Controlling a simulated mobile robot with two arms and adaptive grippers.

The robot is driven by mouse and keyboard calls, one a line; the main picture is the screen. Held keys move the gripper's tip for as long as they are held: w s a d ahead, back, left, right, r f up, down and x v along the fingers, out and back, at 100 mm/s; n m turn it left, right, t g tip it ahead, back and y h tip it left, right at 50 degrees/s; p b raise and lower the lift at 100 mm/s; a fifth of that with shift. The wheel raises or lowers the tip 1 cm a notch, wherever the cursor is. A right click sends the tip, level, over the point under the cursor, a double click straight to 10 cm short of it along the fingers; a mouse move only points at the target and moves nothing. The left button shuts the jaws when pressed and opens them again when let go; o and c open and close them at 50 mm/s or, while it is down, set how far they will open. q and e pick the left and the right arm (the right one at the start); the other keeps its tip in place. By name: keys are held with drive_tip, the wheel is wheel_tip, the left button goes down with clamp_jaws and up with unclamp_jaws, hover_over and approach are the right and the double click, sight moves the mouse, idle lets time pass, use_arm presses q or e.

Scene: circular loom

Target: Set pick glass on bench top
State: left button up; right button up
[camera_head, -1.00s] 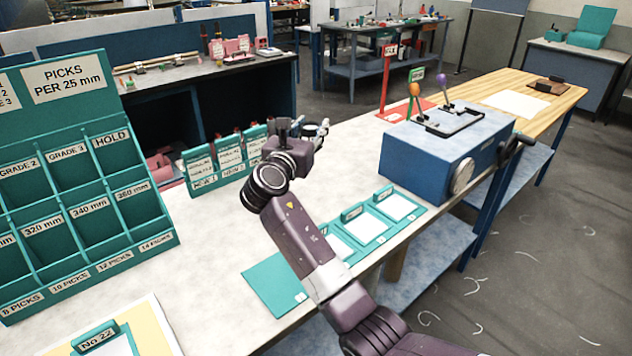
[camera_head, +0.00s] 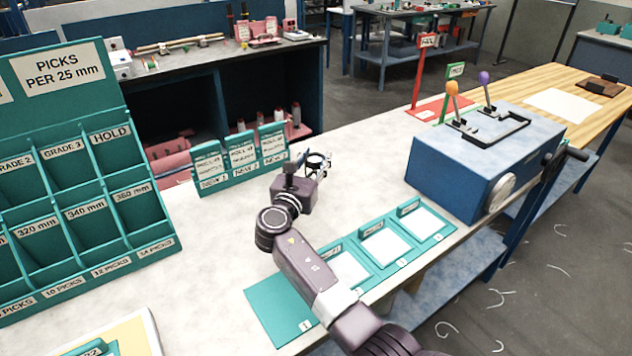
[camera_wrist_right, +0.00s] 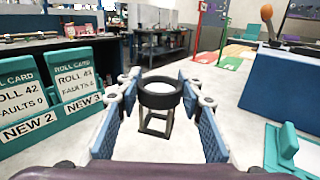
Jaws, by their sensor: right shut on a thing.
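The pick glass (camera_wrist_right: 160,95) is a small black ring with a lens on a metal stand. In the right wrist view it sits between the two blue-padded fingers of my right gripper (camera_wrist_right: 158,104), upright. My right gripper (camera_head: 312,170) is shut on it; in the head view the glass (camera_head: 317,161) shows small at the fingertips. They are over the pale grey bench top (camera_head: 365,150), right of the roll cards. I cannot tell whether the stand touches the surface. My left gripper is out of view.
Teal roll card holders (camera_head: 240,160) stand just left of the gripper. A teal picks rack (camera_head: 75,170) is at the left. A blue box with levers (camera_head: 480,160) stands at the right. A teal mat with white cards (camera_head: 385,247) lies along the front edge. Bare bench lies behind the gripper.

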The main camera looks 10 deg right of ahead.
sight(315, 172)
wheel_tip(315, 172, down, 4)
drive_tip(key=shift+f, duration=0.2)
wheel_tip(315, 172, down, 2)
drive_tip(key=shift+f+b, duration=0.25)
drive_tip(key=shift+b, duration=0.1)
drive_tip(key=shift+w+f, duration=0.1)
drive_tip(key=shift+f, duration=0.2)
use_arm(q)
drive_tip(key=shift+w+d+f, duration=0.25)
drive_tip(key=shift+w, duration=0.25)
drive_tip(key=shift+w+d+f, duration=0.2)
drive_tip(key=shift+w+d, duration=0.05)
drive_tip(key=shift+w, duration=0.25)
use_arm(e)
drive_tip(key=shift+f, duration=0.1)
drive_tip(key=o, duration=0.8)
drive_tip(key=shift+f, duration=0.1)
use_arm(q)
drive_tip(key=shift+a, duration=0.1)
use_arm(e)
drive_tip(key=o, duration=0.5)
